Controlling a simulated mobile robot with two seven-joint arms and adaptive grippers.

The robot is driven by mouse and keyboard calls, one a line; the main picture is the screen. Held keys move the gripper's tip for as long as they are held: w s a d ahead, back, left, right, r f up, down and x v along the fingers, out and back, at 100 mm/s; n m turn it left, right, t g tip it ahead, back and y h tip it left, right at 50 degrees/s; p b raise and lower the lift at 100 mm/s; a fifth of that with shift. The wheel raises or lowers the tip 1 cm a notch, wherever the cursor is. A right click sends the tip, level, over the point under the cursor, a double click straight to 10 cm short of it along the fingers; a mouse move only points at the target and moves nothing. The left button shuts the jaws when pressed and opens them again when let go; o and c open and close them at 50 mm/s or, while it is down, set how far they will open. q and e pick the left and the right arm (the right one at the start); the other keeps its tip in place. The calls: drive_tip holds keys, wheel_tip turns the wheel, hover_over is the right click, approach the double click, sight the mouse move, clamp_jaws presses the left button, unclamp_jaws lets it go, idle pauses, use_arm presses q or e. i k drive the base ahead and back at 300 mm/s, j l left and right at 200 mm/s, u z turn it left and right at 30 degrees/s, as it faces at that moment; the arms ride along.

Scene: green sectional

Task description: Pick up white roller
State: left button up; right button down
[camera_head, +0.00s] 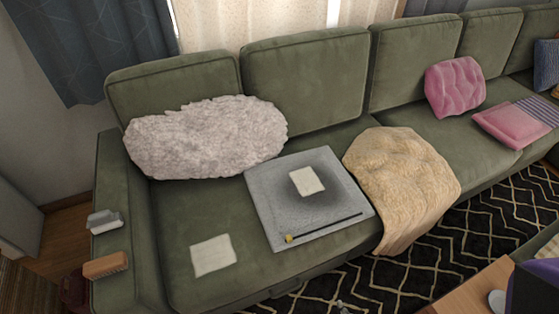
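A small white and grey object (104,221), which looks like the white roller, lies on the left armrest (118,195) of the green sofa. It sits near the armrest's outer edge, behind a wooden brush (105,265) with brown bristles. The two are apart. Its fine shape is too small to make out. Neither of my grippers can be made out in the head view, and nothing of mine is seen near the armrest.
A fluffy pillow (205,138), a grey square mat (270,205) with a cream square (307,181) and a thin dark stick (325,227), a pale cloth (213,256) and a beige throw (400,180) cover the seats. A wooden table (470,294) stands at bottom right.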

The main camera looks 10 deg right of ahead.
sight(98, 222)
drive_tip(key=u, duration=1.35)
